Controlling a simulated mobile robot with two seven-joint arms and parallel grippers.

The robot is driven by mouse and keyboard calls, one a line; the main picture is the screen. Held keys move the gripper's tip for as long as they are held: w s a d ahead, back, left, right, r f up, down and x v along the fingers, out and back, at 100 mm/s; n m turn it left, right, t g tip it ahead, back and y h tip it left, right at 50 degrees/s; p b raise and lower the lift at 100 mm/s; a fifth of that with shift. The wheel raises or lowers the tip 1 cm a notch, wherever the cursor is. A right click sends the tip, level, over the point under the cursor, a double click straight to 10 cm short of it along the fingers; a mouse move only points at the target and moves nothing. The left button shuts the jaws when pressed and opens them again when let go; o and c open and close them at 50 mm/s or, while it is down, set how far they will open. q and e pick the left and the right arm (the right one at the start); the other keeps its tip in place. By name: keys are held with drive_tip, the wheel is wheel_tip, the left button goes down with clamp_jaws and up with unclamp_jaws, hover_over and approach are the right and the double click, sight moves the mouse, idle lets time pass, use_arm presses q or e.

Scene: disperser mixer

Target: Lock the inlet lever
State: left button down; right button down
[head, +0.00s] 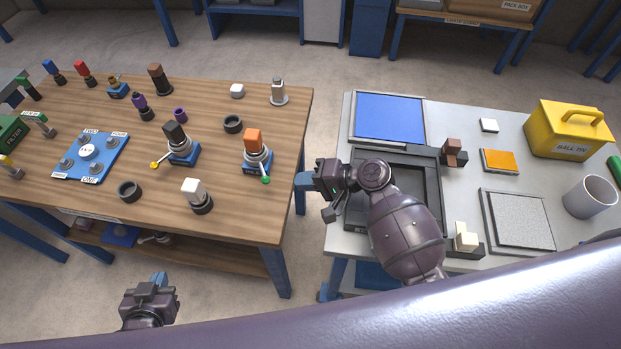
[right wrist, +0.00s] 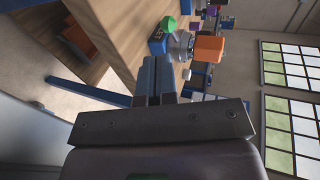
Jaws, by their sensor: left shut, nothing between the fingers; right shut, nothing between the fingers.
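Two lever units stand on the wooden table. One has an orange top (head: 253,138), a blue labelled base and a lever ending in a green ball (head: 266,180). The other has a black top (head: 174,133) and a lever ending in a yellow ball (head: 155,165). I cannot read which is the inlet. My right gripper (head: 303,180) is shut and empty, off the table's right edge, right of the green ball and apart from it. The right wrist view shows the green ball (right wrist: 167,25) and orange top (right wrist: 208,48) beyond the fingers. My left gripper (head: 159,280) is shut and empty, before the table's front edge.
A white-topped part (head: 194,188) and dark rings (head: 129,191) stand near the levers. A blue plate with knobs (head: 91,155) lies left. Right of a floor gap, a grey table (head: 338,225) holds a black tray (head: 430,187) and a yellow box (head: 566,131).

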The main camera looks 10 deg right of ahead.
sight(264, 173)
use_arm(q)
drive_tip(key=shift+w, duration=0.2)
use_arm(e)
drive_tip(key=shift+x, duration=3.2)
use_arm(q)
drive_tip(key=shift+r, duration=0.15)
use_arm(e)
drive_tip(key=shift+s, duration=0.1)
